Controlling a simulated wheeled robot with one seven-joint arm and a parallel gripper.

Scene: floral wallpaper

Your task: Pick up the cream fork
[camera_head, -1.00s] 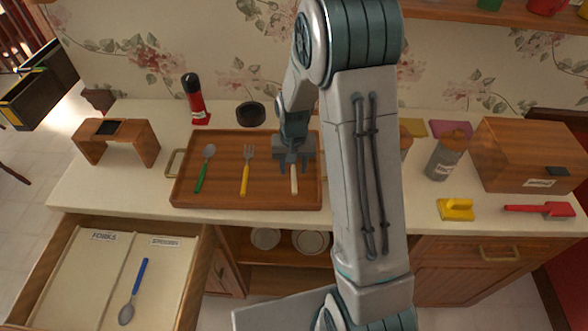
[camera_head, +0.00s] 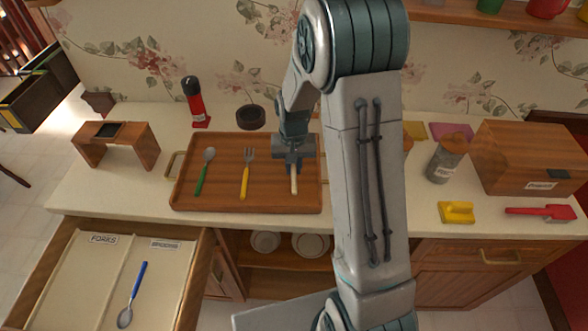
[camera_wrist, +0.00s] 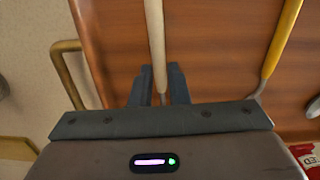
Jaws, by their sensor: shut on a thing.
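The cream fork (camera_head: 294,186) shows only as a cream handle at the right side of the wooden tray (camera_head: 225,203). Its head is hidden behind my gripper. My gripper (camera_head: 294,167) is over the tray and shut on the cream fork. In the wrist view the cream handle (camera_wrist: 156,45) runs up between the two dark fingers of my gripper (camera_wrist: 159,88). I cannot tell whether the fork is lifted off the tray.
A yellow-handled fork (camera_head: 246,175) and a green-handled spoon (camera_head: 204,172) lie left on the tray. A red bottle (camera_head: 195,102) and a dark ring (camera_head: 250,117) stand behind it. An open drawer (camera_head: 90,275) labelled for forks holds a blue spoon (camera_head: 132,295) in its other compartment.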

